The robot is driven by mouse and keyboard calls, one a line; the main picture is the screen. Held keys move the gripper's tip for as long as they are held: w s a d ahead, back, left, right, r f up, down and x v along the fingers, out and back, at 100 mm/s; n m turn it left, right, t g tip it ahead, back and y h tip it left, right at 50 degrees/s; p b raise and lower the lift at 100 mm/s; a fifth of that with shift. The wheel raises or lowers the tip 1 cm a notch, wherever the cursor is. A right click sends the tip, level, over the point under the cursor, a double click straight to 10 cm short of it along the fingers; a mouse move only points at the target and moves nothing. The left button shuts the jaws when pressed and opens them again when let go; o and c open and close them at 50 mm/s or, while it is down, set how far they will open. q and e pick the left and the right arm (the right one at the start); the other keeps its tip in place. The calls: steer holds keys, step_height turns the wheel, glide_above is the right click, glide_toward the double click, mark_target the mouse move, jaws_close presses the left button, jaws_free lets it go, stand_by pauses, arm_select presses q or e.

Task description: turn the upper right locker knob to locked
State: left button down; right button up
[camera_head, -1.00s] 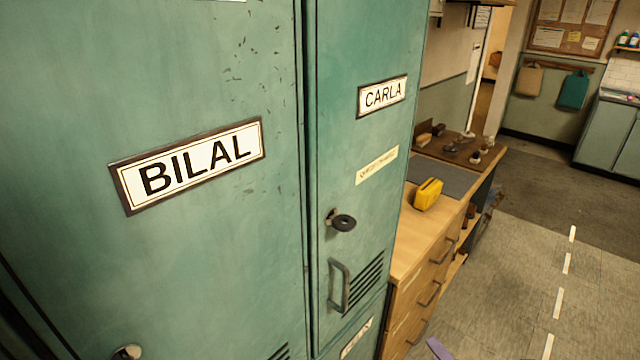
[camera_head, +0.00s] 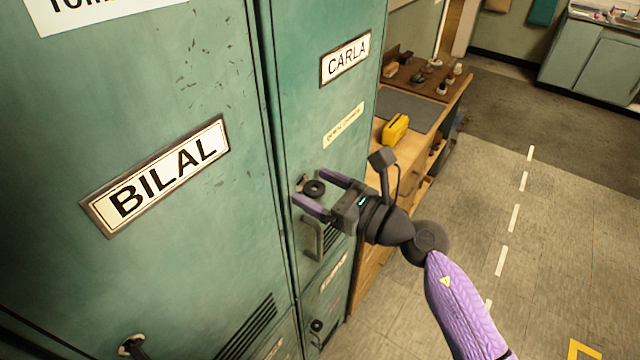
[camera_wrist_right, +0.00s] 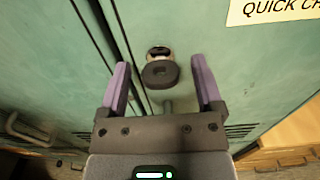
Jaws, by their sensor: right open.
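The upper right locker door (camera_head: 290,120), labelled CARLA, is green and shut. Its black round knob (camera_head: 314,188) sits on a metal mount below the small yellow label. My right gripper (camera_head: 316,190) is open, with its two purple-lined fingers on either side of the knob. In the right wrist view the knob (camera_wrist_right: 160,74) shows between and a little beyond the fingertips, with clear gaps on both sides. I cannot tell whether the fingers touch the door. My left gripper is not in view.
A door handle (camera_head: 313,240) is just below the knob, close under the gripper. The BILAL door (camera_head: 160,240) with its own knob (camera_head: 132,345) is at left. A wooden workbench (camera_head: 408,150) with a yellow object (camera_head: 396,129) stands at right. The floor at right is clear.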

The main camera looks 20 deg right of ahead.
jaws_close()
stand_by(0.3)
steer(key=m+p, duration=0.2)
steer(key=m, duration=0.1)
steer(key=shift+r+m+p, duration=0.15)
steer(key=shift+m+p, duration=0.2)
steer(key=shift+m, duration=0.05)
steer(key=m+p, duration=0.2)
steer(key=m, duration=0.2)
steer(key=shift+d, duration=0.1)
steer(key=m+p, duration=0.2)
steer(key=m, duration=0.3)
steer(key=shift+w+m+p, duration=0.1)
steer(key=shift+m+p, duration=0.3)
steer(key=m, duration=0.2)
steer(key=m+p, duration=0.1)
steer(key=m, duration=0.1)
steer(key=shift+f, duration=0.3)
steer(key=shift+m, duration=0.3)
